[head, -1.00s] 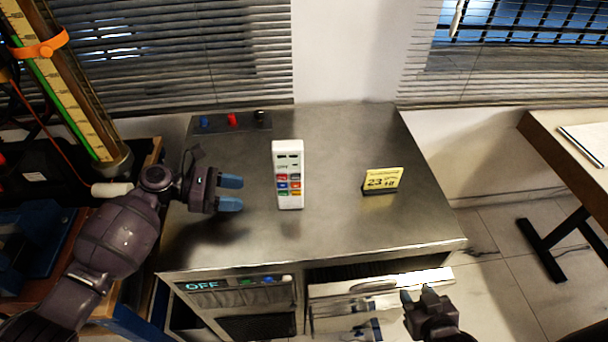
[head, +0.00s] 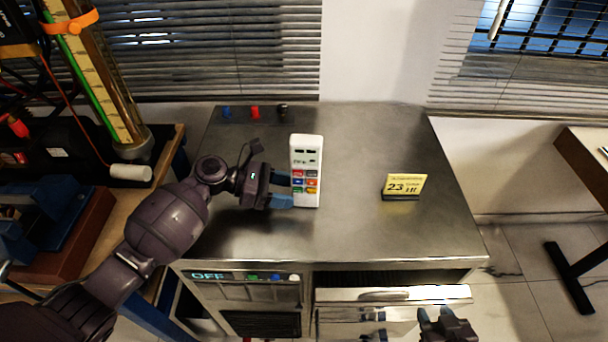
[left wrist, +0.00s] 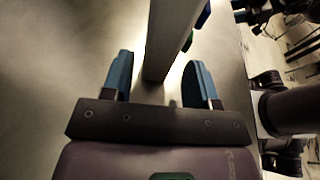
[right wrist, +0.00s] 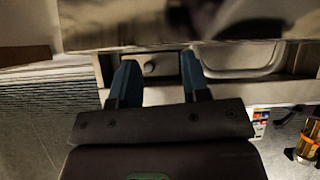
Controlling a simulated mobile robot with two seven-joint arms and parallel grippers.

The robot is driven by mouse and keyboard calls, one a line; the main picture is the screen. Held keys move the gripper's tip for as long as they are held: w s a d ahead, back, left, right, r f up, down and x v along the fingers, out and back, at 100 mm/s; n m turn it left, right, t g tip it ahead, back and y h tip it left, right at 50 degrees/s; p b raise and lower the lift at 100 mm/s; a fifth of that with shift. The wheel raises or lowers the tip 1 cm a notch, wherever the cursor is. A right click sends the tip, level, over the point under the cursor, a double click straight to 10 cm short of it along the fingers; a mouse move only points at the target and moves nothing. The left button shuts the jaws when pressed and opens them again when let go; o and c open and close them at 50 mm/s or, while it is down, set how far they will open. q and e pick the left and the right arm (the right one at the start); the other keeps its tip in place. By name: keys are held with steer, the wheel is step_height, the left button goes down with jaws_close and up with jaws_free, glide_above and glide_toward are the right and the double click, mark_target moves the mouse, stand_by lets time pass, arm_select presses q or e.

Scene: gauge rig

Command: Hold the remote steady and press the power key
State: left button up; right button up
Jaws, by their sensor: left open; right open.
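The white remote (head: 306,150) stands upright on the metal counter top, its coloured keys facing the front. It also shows in the left wrist view (left wrist: 171,35), between the two blue fingers. My left gripper (head: 284,192) is open at the remote's lower left side, with the fingers on either side of it; I cannot tell whether they touch it. My right gripper (head: 433,314) is open and empty, low in front of the cabinet's drawer. It also shows in the right wrist view (right wrist: 157,80). The power key cannot be singled out at this size.
A yellow sign (head: 405,186) stands on the metal counter (head: 362,235) right of the remote. Blue, red and black knobs (head: 255,112) sit at the back left. An OFF display (head: 208,275) is on the cabinet front. An open drawer (head: 390,296) juts out below the counter.

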mark_target(301, 194)
arm_select(q)
steer(key=shift+x, duration=1.95)
arm_select(e)
steer(key=shift+s+d+f, duration=0.1)
steer(key=shift+s+d, duration=0.05)
steer(key=shift+s, duration=0.3)
arm_select(q)
steer(key=c, duration=0.7)
arm_select(e)
steer(key=shift+w+r, duration=0.2)
steer(key=shift+w, duration=0.25)
arm_select(q)
steer(key=shift+o, duration=0.2)
arm_select(e)
jaws_close()
steer(key=shift+s+f, duration=0.25)
steer(key=shift+s, duration=0.2)
steer(key=shift+w+r, duration=0.1)
steer(key=shift+w, duration=0.05)
steer(key=shift+w+r, duration=0.1)
steer(key=shift+w, duration=0.2)
